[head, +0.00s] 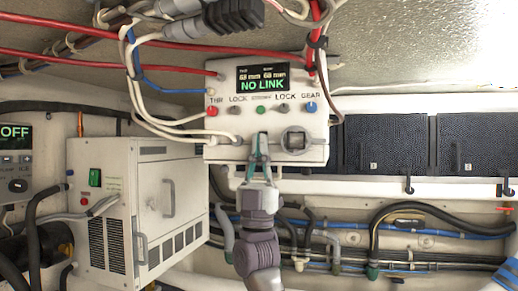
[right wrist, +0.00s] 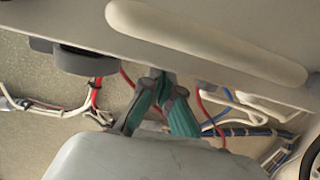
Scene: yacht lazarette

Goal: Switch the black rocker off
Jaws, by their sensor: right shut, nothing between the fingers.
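My right gripper (head: 262,142) is shut, with its teal fingers pointing up at the lower face of the white control box (head: 222,151). It also shows in the right wrist view (right wrist: 160,82), with the fingertips close together at the box. I cannot tell whether they touch it. No black rocker can be clearly made out; the fingers cover part of the box's lower face. The box's display (head: 262,78) reads "NO LINK". My left gripper is not in view.
Red and white cables run above and left of the box. A white cabinet (head: 150,205) with a green switch (head: 95,178) stands at left, beside a panel (head: 15,160) reading "OFF". Dark panels (head: 393,142) line the right; hoses and blue cables run below.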

